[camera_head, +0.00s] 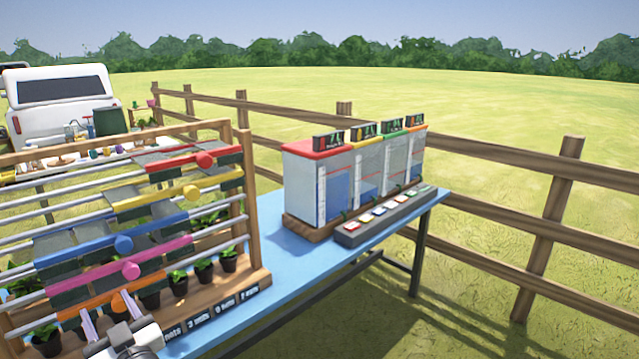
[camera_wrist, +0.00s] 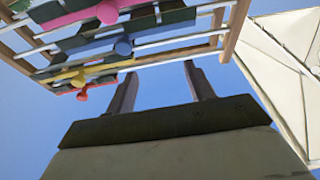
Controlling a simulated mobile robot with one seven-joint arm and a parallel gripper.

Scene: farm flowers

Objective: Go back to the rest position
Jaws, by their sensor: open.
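My gripper (camera_head: 106,304) is at the lower left of the head view, in front of the wooden rack (camera_head: 245,190) with coloured sliding panels. Its two fingers point up and stand apart with nothing between them.
The rack has red (camera_head: 190,158), yellow (camera_head: 180,196), blue (camera_head: 110,243) and pink (camera_head: 120,266) bars with knobs, above several potted plants (camera_head: 204,270). A row of booths (camera_head: 340,180) and a button panel (camera_head: 385,215) stand on the blue table (camera_head: 285,265). A wooden fence (camera_head: 540,250) runs behind.

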